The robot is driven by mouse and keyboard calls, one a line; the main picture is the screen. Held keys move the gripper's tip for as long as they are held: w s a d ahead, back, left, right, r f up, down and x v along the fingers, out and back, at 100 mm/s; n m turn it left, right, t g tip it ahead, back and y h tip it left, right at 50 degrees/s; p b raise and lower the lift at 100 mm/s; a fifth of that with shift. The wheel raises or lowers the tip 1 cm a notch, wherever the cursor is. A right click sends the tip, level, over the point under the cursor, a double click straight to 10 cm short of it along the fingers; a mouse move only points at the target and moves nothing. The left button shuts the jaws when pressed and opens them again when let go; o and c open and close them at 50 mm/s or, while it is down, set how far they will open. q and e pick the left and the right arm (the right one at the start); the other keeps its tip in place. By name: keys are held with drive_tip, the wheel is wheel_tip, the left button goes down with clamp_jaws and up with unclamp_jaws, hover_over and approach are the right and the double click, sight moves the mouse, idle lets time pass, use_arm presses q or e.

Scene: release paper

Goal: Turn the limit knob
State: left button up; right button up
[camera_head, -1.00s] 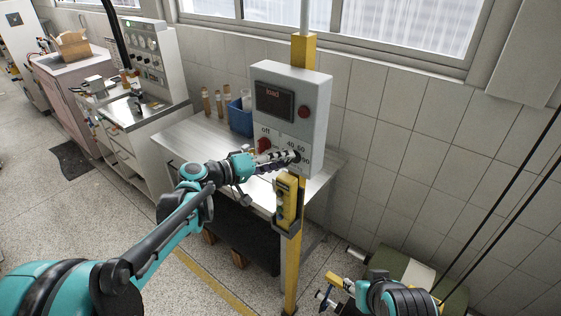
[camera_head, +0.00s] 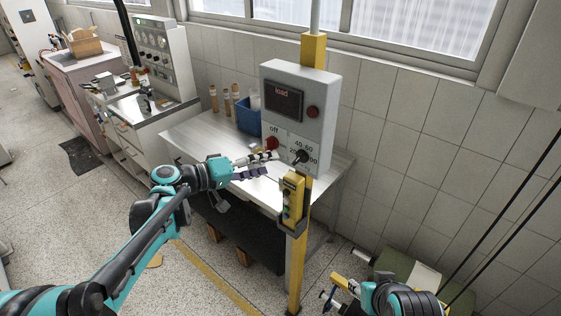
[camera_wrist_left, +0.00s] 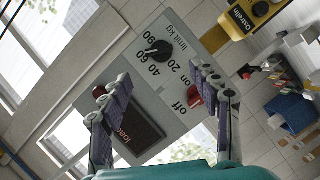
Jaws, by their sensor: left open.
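The grey control box (camera_head: 327,100) is mounted on a yellow post and has a display reading "load". The black limit knob (camera_head: 301,157) is low on its front. In the left wrist view the limit knob (camera_wrist_left: 158,50) sits among numbers, its narrow end seemingly towards 60. A red off/on knob (camera_wrist_left: 194,97) is beside it. My left gripper (camera_head: 271,163) is open and empty, to the left of the limit knob and apart from it. Its spread fingers also frame the left wrist view (camera_wrist_left: 150,82). My right gripper (camera_head: 335,289) is low at the right; its jaw state is unclear.
A yellow pendant box (camera_head: 291,200) hangs on the post (camera_head: 297,265) just below the control box. A green cylinder (camera_head: 397,262) lies at the lower right.

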use_arm(q)
drive_tip(key=shift+v, duration=2.1)
